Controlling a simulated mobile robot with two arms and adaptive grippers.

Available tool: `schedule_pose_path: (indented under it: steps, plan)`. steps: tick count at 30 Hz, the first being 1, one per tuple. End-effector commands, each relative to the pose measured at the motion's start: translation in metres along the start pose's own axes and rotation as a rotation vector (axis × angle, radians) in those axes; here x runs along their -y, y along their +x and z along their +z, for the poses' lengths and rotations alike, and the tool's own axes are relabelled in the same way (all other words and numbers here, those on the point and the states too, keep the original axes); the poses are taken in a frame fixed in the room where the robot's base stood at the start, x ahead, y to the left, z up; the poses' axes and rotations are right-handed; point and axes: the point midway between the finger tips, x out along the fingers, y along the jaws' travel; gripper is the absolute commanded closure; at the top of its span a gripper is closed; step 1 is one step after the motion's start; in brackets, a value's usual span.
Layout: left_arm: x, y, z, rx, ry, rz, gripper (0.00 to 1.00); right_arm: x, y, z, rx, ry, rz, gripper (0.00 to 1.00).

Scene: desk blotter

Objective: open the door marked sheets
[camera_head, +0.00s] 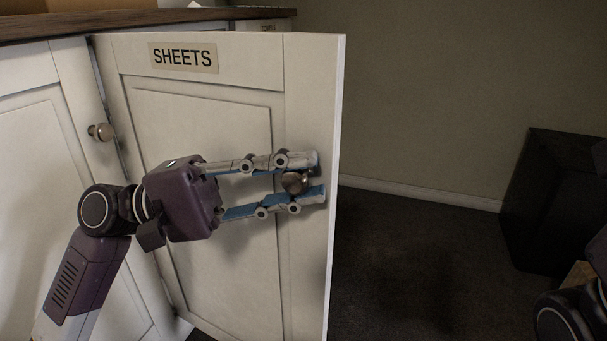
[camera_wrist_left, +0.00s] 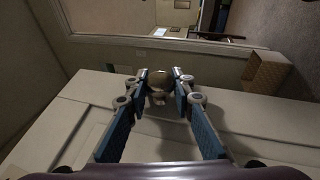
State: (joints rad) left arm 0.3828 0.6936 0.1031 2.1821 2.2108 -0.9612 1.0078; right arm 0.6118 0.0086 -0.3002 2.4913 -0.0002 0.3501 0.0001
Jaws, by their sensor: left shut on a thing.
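The white door marked SHEETS (camera_head: 230,80) stands swung out from the cabinet in the head view, its label (camera_head: 183,57) near the top. My left gripper (camera_head: 307,178) has its two fingers on either side of the door's round knob (camera_head: 295,182) near the free edge, and is shut on it. In the left wrist view the knob (camera_wrist_left: 159,98) sits between the blue-padded fingertips of the left gripper (camera_wrist_left: 160,84). Part of my right arm shows at the lower right of the head view; its gripper is out of view.
A second white door (camera_head: 40,180) with a knob (camera_head: 101,132) is at the left. The wooden top (camera_head: 150,18) runs above the doors. A black box-like object (camera_head: 555,200) stands at the right. Dark carpet (camera_head: 420,260) beyond the door's free edge is clear.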

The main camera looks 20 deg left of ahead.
Motion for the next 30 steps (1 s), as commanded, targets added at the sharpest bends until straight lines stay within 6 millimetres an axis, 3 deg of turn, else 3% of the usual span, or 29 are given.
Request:
schedule_pose_path:
  steps: [8,9,14,23,30]
  plan:
    - [0.001,0.0,-0.001,-0.001,-0.004,-0.002,1.0,0.0,0.0,0.0,0.0,0.0,0.0,0.6]
    - [0.001,0.0,-0.001,-0.001,-0.004,-0.002,0.77,0.0,0.0,0.0,0.0,0.0,0.0,0.6]
    - [0.001,0.0,-0.001,-0.001,-0.003,-0.001,0.59,0.0,0.0,0.0,0.0,0.0,0.0,0.6]
    - [0.0,-0.001,-0.001,-0.001,-0.002,0.0,0.59,-0.001,0.001,-0.001,-0.003,0.0,0.001,0.6]
    - [0.001,-0.031,-0.002,-0.005,-0.004,0.0,0.59,0.0,0.0,-0.001,-0.002,0.0,0.001,0.6]
